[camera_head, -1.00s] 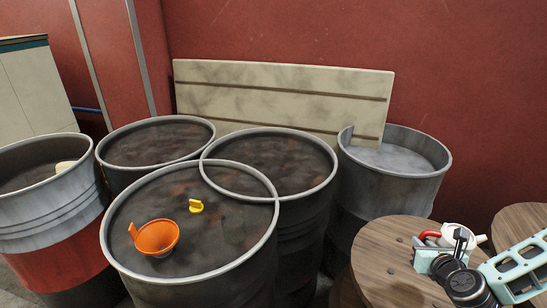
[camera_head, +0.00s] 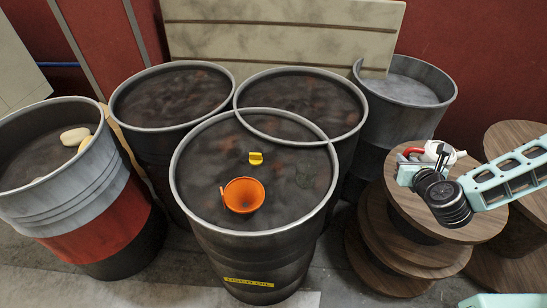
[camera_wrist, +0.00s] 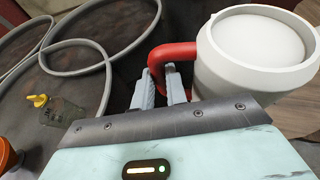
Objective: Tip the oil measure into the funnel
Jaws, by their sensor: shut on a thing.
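The oil measure is a white cup (camera_head: 447,153) with a red handle; it also fills the right of the wrist view (camera_wrist: 262,60). My gripper (camera_wrist: 160,88) is shut on its red handle (camera_wrist: 172,50). In the head view the cup shows against the wooden spool at right, close to my gripper (camera_head: 420,165), and looks roughly upright. Its inside looks plain pale; I cannot tell how much oil is in it. The orange funnel (camera_head: 243,195) sits on the front drum, well left of the cup. A bit of it shows at the wrist view's left edge (camera_wrist: 8,157).
The front drum (camera_head: 262,242) has a yellow-topped piece (camera_head: 256,158) behind the funnel; its translucent body shows in the wrist view (camera_wrist: 62,112). Several other drums stand close around. Wooden spools (camera_head: 405,255) stand at right. A pale board (camera_head: 285,30) leans behind.

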